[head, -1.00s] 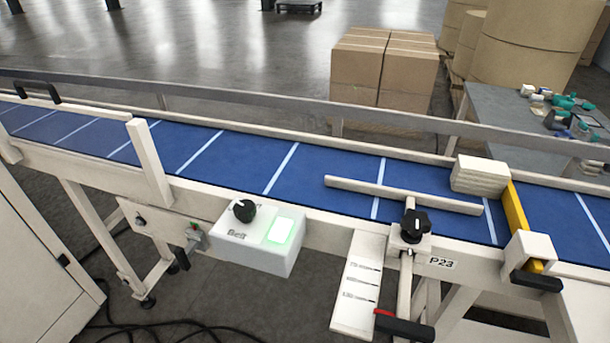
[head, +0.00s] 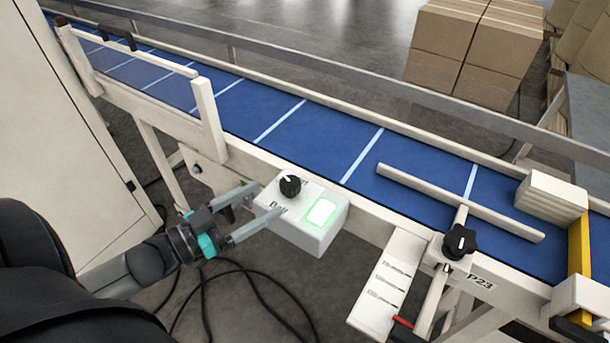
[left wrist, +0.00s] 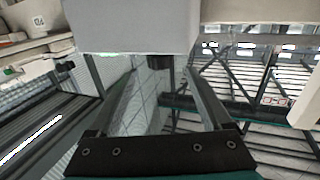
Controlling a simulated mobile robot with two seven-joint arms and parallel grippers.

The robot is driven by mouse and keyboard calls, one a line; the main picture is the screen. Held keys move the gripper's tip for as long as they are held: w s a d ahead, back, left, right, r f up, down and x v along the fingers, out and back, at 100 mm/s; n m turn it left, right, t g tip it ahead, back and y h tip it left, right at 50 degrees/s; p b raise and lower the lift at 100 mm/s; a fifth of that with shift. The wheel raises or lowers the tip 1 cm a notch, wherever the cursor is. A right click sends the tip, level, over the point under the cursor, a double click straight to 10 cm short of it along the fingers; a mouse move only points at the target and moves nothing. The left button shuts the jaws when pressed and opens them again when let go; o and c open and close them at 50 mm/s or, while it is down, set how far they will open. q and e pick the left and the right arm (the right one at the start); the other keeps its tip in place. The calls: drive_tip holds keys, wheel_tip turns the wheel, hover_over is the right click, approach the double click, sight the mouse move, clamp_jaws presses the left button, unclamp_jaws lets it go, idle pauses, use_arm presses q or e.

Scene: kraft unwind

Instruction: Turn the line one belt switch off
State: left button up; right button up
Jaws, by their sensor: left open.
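The belt switch is a black knob (head: 290,186) on top of a white control box (head: 318,240) fixed to the conveyor's near side. A green lamp (head: 321,212) beside the knob is lit. Whether the fingers touch the box is unclear. In the left wrist view the two fingers are spread, and a pale box (left wrist: 135,25) fills the top middle. My right gripper is out of view.
The blue conveyor belt (head: 285,125) runs behind the box. A white guide bar (head: 455,203), a black clamp knob (head: 459,242) and a white block stack (head: 550,197) are to the right. A tall pale cabinet (head: 80,140) stands left. Cables (head: 235,290) lie on the floor below.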

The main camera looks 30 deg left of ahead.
sight(299, 180)
use_arm(q)
drive_tip(key=x, duration=1)
drive_tip(key=shift+w+d+f, duration=0.1)
drive_tip(key=shift+w+d, duration=0.05)
drive_tip(key=shift+w, duration=0.15)
drive_tip(key=shift+c, duration=0.3)
clamp_jaws()
